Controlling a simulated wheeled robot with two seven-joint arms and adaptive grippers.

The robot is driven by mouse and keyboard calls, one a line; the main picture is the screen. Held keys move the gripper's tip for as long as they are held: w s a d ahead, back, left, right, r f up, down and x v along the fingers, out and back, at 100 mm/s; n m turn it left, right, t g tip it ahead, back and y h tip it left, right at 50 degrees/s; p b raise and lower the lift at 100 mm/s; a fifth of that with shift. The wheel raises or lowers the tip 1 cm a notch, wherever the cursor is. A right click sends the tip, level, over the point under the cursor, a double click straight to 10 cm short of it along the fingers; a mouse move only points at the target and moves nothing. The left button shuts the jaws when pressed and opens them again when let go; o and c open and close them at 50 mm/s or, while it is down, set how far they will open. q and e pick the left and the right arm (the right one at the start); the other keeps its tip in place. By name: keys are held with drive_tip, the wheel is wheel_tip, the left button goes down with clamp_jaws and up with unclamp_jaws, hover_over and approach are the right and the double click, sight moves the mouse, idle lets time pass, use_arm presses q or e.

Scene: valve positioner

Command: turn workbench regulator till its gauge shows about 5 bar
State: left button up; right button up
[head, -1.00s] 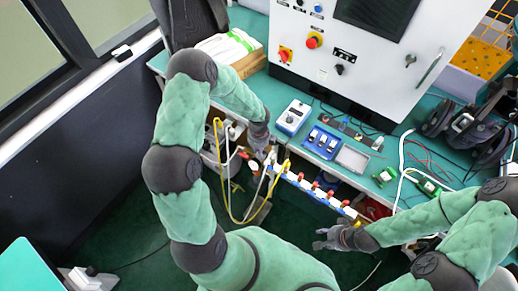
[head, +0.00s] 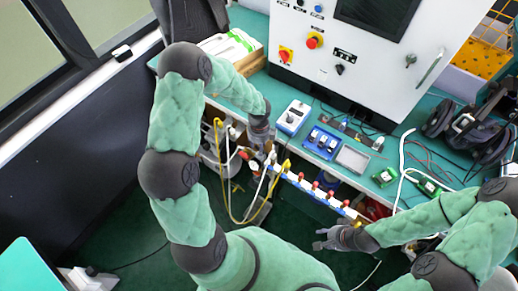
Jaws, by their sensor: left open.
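The teal workbench (head: 236,94) runs along the back, with a pale rail carrying several red-handled valves (head: 316,188) along its front edge. My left gripper (head: 259,144) points down at the left end of this rail, close to the bench edge and small fittings. It is open; its fingers are small and partly hidden, and I cannot tell whether they touch anything. I cannot make out the regulator or its gauge reading; they may be hidden around the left gripper. My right gripper (head: 322,238) is open and empty in front of the bench, below the rail.
A yellow hose (head: 222,180) and a white hose loop below the rail's left end. A grey control cabinet (head: 370,60) stands on the bench.

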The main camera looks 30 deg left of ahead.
use_arm(q)
wheel_tip(320, 180, up, 8)
drive_tip(key=shift+r, duration=0.15)
drive_tip(key=shift+s, duration=0.1)
idle(0.6)
